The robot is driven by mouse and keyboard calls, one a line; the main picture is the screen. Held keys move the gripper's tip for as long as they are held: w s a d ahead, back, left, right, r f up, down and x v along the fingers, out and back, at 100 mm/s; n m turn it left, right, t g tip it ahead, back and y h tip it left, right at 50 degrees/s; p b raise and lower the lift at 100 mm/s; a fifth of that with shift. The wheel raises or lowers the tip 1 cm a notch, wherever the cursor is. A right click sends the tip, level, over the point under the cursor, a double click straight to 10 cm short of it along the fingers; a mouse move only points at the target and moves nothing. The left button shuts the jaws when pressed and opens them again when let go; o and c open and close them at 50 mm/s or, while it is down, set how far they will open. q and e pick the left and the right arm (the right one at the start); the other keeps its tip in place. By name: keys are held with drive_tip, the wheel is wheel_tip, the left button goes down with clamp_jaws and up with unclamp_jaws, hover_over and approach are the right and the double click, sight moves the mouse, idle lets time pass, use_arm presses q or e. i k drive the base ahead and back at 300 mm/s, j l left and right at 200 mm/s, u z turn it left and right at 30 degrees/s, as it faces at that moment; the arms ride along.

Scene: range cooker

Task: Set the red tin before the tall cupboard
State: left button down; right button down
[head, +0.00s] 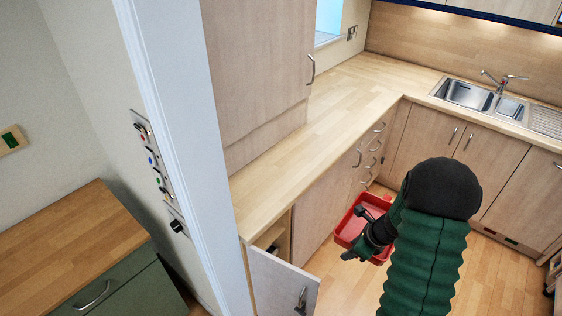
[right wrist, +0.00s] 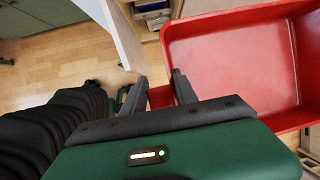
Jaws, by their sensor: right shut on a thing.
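The red tin (head: 347,226) is an open rectangular tray with raised walls. My right gripper (head: 356,234) is shut on its near side and holds it beside the lower cupboards; its height above the floor is hard to judge. In the right wrist view the tin (right wrist: 235,60) fills the upper right, its empty red inside showing. The fingers of my right gripper (right wrist: 162,90) have a red part of the tin between them. The tall cupboard (head: 260,65), pale wood with a metal handle, stands at the upper left, at the end of the worktop. My left gripper is not in view.
The wooden worktop (head: 340,105) beside the tall cupboard is clear, running back to the sink (head: 467,95). A low cupboard door (head: 285,282) stands open at the front. A white wall edge (head: 190,140) with switches is at left. A green cabinet (head: 120,300) stands beyond it.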

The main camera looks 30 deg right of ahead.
sight(287, 170)
drive_tip(key=i+l, duration=0.1)
drive_tip(key=i, duration=0.45)
drive_tip(key=i+l, duration=0.1)
drive_tip(key=i, duration=0.5)
